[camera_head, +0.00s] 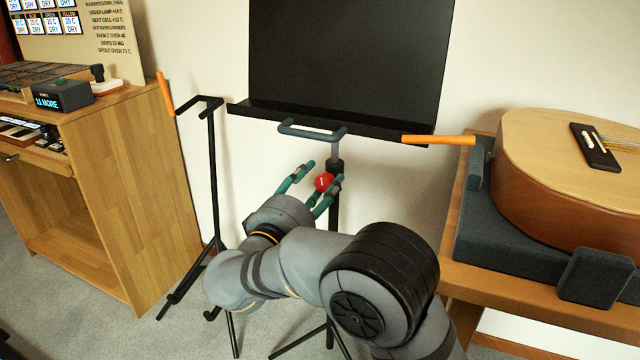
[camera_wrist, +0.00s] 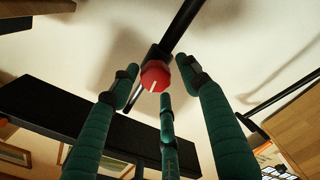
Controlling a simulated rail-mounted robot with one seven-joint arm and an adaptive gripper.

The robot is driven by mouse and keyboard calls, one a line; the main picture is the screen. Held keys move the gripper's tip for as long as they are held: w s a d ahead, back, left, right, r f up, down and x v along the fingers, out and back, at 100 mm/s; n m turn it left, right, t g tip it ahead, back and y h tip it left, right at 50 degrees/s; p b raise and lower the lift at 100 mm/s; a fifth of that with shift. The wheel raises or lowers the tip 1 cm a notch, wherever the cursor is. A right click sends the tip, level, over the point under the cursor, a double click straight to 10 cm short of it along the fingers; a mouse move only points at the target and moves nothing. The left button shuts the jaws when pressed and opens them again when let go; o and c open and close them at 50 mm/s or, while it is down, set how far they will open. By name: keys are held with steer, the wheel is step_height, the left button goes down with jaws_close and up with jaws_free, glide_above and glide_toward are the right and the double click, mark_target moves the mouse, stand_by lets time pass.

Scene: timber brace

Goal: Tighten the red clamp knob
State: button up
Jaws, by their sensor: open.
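The red clamp knob (camera_head: 323,182) is on the post of the black music stand (camera_head: 345,55), below the desk. In the wrist view the knob (camera_wrist: 155,77) has a white mark on its face and sits on a dark collar around the post (camera_wrist: 182,27). My gripper (camera_head: 321,172) is open in front of the knob, its green fingers spread around it. In the wrist view my gripper (camera_wrist: 158,80) has one finger left of the knob, one right and one below. The fingers look apart from the knob; the exact depth gap is unclear.
A thinner black stand (camera_head: 213,180) is at left, beside a wooden cabinet (camera_head: 135,200). A guitar (camera_head: 560,180) lies on a padded bench at right.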

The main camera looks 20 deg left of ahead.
steer(key=shift+d, duration=0.15)
steer(key=s+a, duration=0.1)
steer(key=s, duration=1.1)
steer(key=shift+a, duration=0.2)
